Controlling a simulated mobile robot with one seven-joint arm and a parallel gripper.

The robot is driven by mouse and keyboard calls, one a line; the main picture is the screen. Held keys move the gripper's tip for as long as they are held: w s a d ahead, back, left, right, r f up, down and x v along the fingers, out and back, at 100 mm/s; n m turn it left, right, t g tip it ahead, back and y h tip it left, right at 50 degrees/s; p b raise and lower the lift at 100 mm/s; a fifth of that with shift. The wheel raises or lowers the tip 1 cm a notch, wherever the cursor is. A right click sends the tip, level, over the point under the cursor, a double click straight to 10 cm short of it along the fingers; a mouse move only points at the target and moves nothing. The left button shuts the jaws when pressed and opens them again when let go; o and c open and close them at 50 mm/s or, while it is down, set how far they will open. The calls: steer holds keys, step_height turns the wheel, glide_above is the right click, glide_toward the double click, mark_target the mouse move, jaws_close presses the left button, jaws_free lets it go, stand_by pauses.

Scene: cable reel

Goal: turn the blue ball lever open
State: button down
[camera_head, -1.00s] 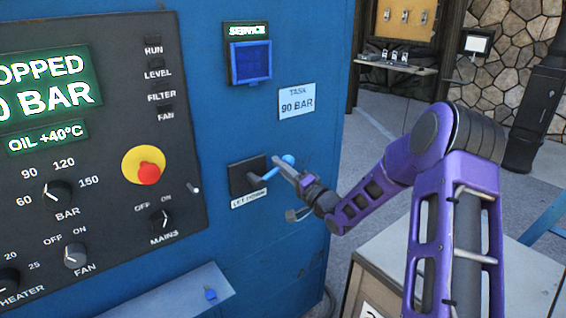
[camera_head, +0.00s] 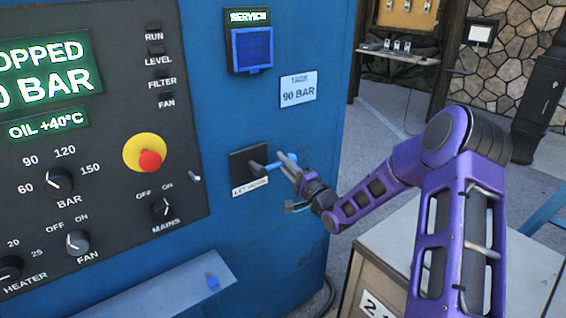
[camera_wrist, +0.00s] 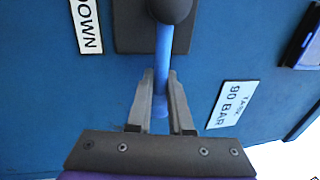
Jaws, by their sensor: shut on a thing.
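The blue ball lever (camera_head: 275,167) sticks out to the right from a dark square plate (camera_head: 242,163) on the blue cabinet, above a white label that seems to read "LET DOWN". In the wrist view the blue lever (camera_wrist: 163,55) runs from a dark round hub (camera_wrist: 170,8) down between my fingers. My gripper (camera_head: 287,163) is at the lever's outer end. In the wrist view my gripper (camera_wrist: 162,85) has one finger on each side of the lever, shut on it near its end. The fingers partly hide the lever's end.
The control panel with a red stop button (camera_head: 150,160) and several knobs is to the left. A blue-lidded service box (camera_head: 252,50) and a "TASK 90 BAR" label (camera_head: 298,90) are above the lever. A pale ledge (camera_head: 165,290) juts out below.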

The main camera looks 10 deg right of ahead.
steer(key=shift+w+d, duration=0.1)
steer(key=shift+d, duration=0.15)
steer(key=c, duration=0.8)
jaws_free()
steer(key=shift+c, duration=0.2)
steer(key=shift+a, duration=0.1)
steer(key=v, duration=1.7)
steer(key=shift+s+f+b, duration=0.15)
steer(key=shift+s+b, duration=0.05)
steer(key=shift+b, duration=0.15)
steer(key=shift+f, duration=0.1)
